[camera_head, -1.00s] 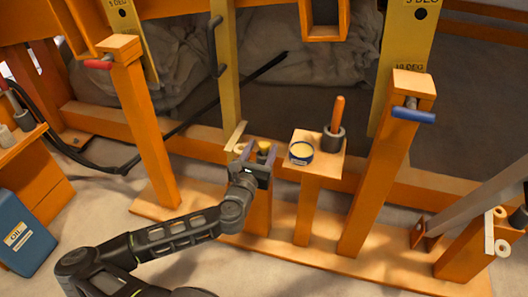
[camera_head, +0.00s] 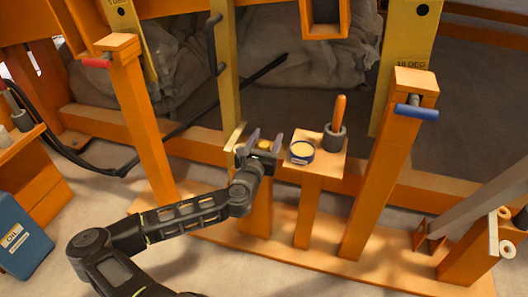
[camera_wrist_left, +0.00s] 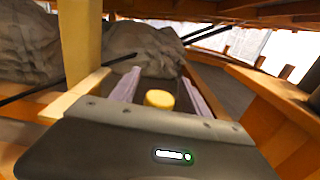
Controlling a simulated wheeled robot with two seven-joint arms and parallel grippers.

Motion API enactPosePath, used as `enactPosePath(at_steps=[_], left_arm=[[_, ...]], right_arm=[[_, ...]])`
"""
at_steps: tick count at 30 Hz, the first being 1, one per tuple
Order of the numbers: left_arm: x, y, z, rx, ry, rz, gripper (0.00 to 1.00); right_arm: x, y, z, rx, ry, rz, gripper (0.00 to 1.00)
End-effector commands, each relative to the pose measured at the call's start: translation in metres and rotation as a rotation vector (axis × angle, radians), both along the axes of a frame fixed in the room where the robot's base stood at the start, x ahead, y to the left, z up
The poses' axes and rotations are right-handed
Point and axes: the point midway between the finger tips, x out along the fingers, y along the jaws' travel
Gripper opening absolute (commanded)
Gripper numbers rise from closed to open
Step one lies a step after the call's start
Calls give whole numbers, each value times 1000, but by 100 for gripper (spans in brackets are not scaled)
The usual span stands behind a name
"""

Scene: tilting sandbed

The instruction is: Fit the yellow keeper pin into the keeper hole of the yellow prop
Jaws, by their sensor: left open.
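The yellow keeper pin (camera_head: 264,145) shows only as a round yellow top between the fingers of my left gripper (camera_head: 265,140). It also shows as a short yellow cylinder in the left wrist view (camera_wrist_left: 159,98). The fingers stand open on either side of the pin, with visible gaps. The gripper body hides the pin's lower part and the top of the orange post (camera_head: 257,212) below. A yellow upright with a dark handle, seemingly the yellow prop (camera_head: 228,95), stands just behind and left of the gripper. I cannot make out its keeper hole. My right gripper is out of view.
A small orange stand (camera_head: 318,148) right of the gripper holds a blue-rimmed tin (camera_head: 302,152) and a grey cup (camera_head: 334,138) with an orange-handled tool. Tall orange posts with a red handle (camera_head: 96,63) and a blue handle (camera_head: 417,113) rise on either side.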

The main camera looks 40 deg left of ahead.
Motion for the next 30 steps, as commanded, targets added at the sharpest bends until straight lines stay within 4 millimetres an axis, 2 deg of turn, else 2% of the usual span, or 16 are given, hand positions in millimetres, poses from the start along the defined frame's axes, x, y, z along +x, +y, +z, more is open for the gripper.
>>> enactPosePath(at_steps=[4, 23, 30], left_arm=[[0, 0, 0, 0, 0, 0, 53], [0, 0, 0, 0, 0, 0, 1], [0, 0, 0, 0, 0, 0, 0]], right_arm=[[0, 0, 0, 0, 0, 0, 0], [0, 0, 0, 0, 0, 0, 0], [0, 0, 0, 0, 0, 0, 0]])
